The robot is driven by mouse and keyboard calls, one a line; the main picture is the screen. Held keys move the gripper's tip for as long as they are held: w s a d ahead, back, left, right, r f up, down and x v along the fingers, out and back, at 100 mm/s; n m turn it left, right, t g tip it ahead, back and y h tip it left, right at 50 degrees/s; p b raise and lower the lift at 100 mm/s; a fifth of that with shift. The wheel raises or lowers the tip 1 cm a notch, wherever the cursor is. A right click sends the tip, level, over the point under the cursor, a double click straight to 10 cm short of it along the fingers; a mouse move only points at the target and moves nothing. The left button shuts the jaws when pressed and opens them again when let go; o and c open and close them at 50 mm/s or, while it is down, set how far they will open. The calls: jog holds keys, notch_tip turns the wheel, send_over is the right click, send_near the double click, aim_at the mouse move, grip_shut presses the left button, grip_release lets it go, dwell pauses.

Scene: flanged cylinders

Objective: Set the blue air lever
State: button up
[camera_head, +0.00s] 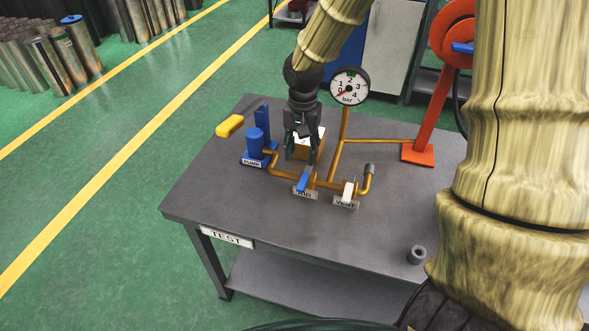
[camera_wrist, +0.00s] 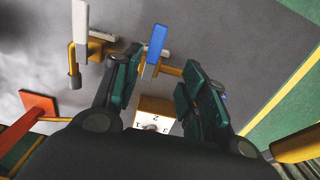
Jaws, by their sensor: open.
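The blue air lever (camera_head: 302,183) stands on a brass pipe above a plate on the grey table, and its label is hard to read. It also shows in the wrist view (camera_wrist: 157,40), tilted, ahead of the fingers. My gripper (camera_head: 300,152) is above the table, just behind and above the blue lever in the head view. In the wrist view my gripper (camera_wrist: 160,68) has its fingers apart, with the lever's base near the gap between them. Nothing is held. The contact between fingers and lever cannot be told.
A white lever (camera_head: 348,190) marked VENT stands right of the blue one. A gauge (camera_head: 349,87) rises behind on a brass pipe. A blue pump (camera_head: 256,143) with a yellow handle (camera_head: 229,126) is left. A box with numbers (camera_wrist: 155,107) lies below my gripper. The table's front left (camera_head: 205,190) is clear.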

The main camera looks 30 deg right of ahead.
aim_at(303, 181)
jog(key=shift+s+d+f+p, duration=0.1)
jog(key=shift+s+f+p, duration=0.1)
jog(key=shift+s+f, duration=0.35)
jog(key=shift+s+d+f+p, duration=0.15)
jog(key=shift+s+f, duration=0.1)
jog(key=shift+s, duration=0.45)
jog(key=f, duration=0.1)
jog(key=w+f, duration=0.2)
jog(key=f, duration=0.1)
jog(key=shift+w+a+p, duration=0.1)
jog(key=shift+a+p, duration=0.05)
jog(key=shift+p, duration=0.2)
jog(key=shift+f, duration=0.3)
jog(key=shift+s+f+p, duration=0.35)
jog(key=shift+s+f, duration=0.25)
jog(key=shift+s, duration=0.05)
jog(key=shift+w+f, duration=0.2)
jog(key=shift+f, duration=0.35)
jog(key=shift+w+f, duration=0.2)
jog(key=shift+f, duration=0.3)
jog(key=shift+s, duration=0.25)
jog(key=shift+w+f, duration=0.1)
grip_shut()
